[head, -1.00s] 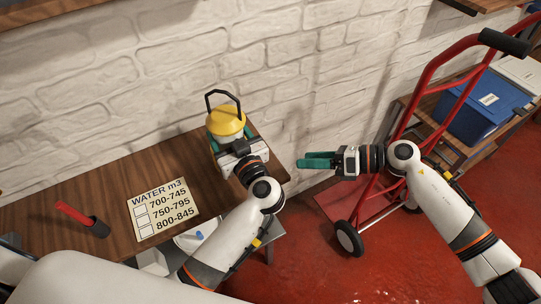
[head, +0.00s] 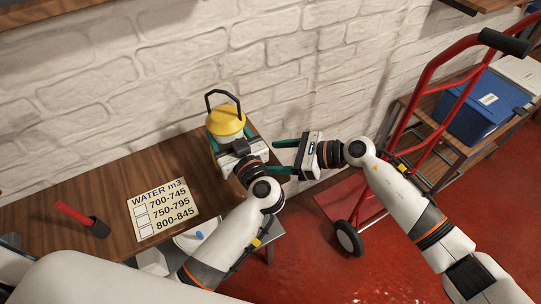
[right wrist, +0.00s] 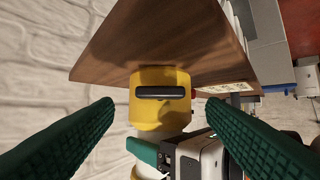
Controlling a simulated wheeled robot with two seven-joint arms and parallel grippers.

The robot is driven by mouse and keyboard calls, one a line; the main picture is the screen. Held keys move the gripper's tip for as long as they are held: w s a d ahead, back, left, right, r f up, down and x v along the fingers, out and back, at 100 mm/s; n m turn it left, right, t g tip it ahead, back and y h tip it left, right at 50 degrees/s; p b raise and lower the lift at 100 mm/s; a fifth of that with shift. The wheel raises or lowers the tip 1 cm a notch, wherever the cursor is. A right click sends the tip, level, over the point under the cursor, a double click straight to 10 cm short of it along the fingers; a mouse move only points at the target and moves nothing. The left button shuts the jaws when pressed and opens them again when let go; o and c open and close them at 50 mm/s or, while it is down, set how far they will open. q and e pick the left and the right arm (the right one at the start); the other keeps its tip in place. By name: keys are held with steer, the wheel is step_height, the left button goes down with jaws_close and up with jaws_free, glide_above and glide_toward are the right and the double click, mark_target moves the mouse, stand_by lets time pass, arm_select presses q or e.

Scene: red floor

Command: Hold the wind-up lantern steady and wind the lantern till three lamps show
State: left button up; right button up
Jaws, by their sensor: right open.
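The wind-up lantern (head: 226,121) has a yellow cap, a black carrying handle and a pale body; it stands upright near the table's right end. In the right wrist view its yellow cap (right wrist: 160,113) lies ahead, between my fingers in the picture. My left gripper (head: 228,139) is closed around the lantern's body, one green finger on each side, hiding much of it. My right gripper (head: 272,157) is open and empty, to the right of the lantern and apart from it, fingers pointing at it. No lit lamps or winding crank can be made out.
The wooden table (head: 100,178) carries a card with water ranges (head: 162,208) and a red-handled tool (head: 83,218). A brick wall (head: 150,75) stands close behind. A red hand truck (head: 425,90) and a blue bin (head: 487,105) are at right.

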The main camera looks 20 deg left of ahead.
steer(key=shift+x, duration=1.25)
steer(key=c, duration=1)
steer(key=m+g, duration=0.2)
steer(key=m, duration=0.1)
steer(key=shift+w, duration=0.35)
steer(key=o, duration=1)
steer(key=shift+s, duration=0.1)
